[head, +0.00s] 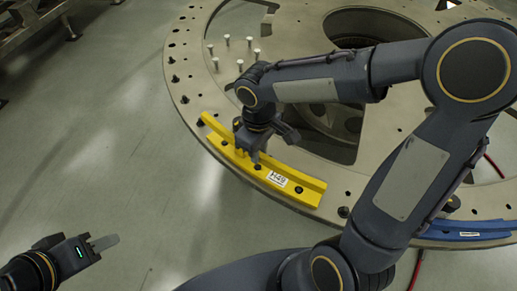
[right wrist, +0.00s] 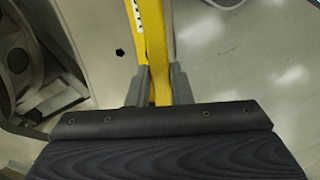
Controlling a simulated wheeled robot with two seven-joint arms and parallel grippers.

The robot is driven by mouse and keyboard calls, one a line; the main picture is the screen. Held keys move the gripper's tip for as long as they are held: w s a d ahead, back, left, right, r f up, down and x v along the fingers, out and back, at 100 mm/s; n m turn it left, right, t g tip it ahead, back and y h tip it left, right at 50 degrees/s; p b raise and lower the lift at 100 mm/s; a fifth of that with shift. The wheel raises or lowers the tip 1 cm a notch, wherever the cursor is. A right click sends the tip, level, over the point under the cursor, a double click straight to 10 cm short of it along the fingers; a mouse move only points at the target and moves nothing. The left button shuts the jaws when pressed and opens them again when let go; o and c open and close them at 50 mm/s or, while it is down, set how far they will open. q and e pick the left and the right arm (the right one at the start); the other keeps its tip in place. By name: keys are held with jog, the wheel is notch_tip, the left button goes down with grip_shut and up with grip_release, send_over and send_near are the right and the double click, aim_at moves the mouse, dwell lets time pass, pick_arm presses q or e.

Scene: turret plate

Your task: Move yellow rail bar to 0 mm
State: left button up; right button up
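The yellow rail bar (head: 262,175) lies along the near left rim of the turret plate (head: 185,62), with a white label and dark bolts or holes on it. My right gripper (head: 262,150) is down at the bar's middle part. In the right wrist view, its two fingers (right wrist: 160,85) stand close on both sides of a narrow yellow part of the bar (right wrist: 151,35) and appear shut on it. The contact faces are partly hidden. My left gripper (head: 104,243) is at the lower left, away from the plate, over the floor. Its fingers show edge-on, and nothing shows in them.
A blue bar (head: 468,230) lies on the plate's rim at the lower right. Several pale pegs (head: 227,40) stand on the plate behind my right gripper. Large openings cut the plate. A red cable (head: 416,268) hangs at the lower right. The floor at the left (head: 90,130) is clear.

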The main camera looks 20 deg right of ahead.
jog(key=shift+a+f+b, duration=0.1)
jog(key=shift+f+b, duration=1.15)
jog(key=shift+f, duration=0.2)
dwell(1.3)
jog(key=o, duration=0.7)
jog(key=shift+r, duration=0.1)
notch_tip(320, 180, up, 7)
jog(key=p, duration=0.6)
